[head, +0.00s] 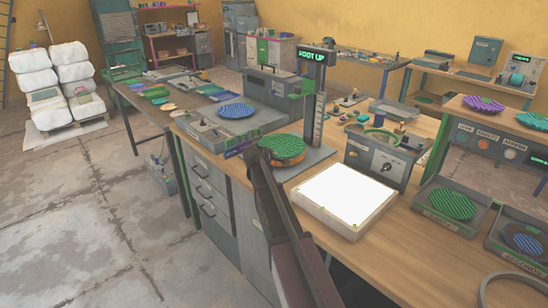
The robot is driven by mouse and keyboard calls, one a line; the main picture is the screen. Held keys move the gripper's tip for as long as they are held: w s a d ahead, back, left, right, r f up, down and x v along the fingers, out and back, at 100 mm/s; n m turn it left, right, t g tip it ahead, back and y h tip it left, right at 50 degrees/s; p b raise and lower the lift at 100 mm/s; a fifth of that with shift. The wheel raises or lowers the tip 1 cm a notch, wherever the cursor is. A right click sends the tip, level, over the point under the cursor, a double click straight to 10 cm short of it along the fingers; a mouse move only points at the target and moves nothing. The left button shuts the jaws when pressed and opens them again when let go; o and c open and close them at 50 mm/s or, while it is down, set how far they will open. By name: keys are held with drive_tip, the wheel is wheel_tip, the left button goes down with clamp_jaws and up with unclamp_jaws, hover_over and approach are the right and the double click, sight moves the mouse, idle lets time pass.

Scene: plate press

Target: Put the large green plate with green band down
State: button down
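A ridged green plate (280,147) shows at the centre of the head view, over an orange and dark round base (289,161) beside an upright column with a lit green sign. I cannot tell whether the plate rests on that base or is held just above it. My gripper (256,152) is at the plate's left edge, at the end of my dark arm. Its fingers are small and partly hidden, so their opening does not show. Another ridged green plate (450,204) lies in a grey tray (432,220) at the right.
A bright white lit panel (345,195) and a grey control box (378,155) stand right of the base. A blue plate (237,110) lies behind left. Another blue plate (524,237) lies in a right-hand tray. Purple (483,104) and teal (534,119) plates sit on a shelf.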

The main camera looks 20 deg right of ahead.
drive_tip(key=shift+f+b, duration=0.3)
drive_tip(key=c, duration=1.1)
unclamp_jaws()
drive_tip(key=shift+r, duration=0.15)
drive_tip(key=shift+r+p, duration=0.15)
drive_tip(key=shift+p, duration=0.2)
drive_tip(key=shift+s+a+r, duration=0.15)
drive_tip(key=shift+r, duration=0.1)
drive_tip(key=p+v, duration=0.6)
drive_tip(key=v, duration=0.5)
drive_tip(key=shift+s+a, duration=0.15)
drive_tip(key=shift+s, duration=0.05)
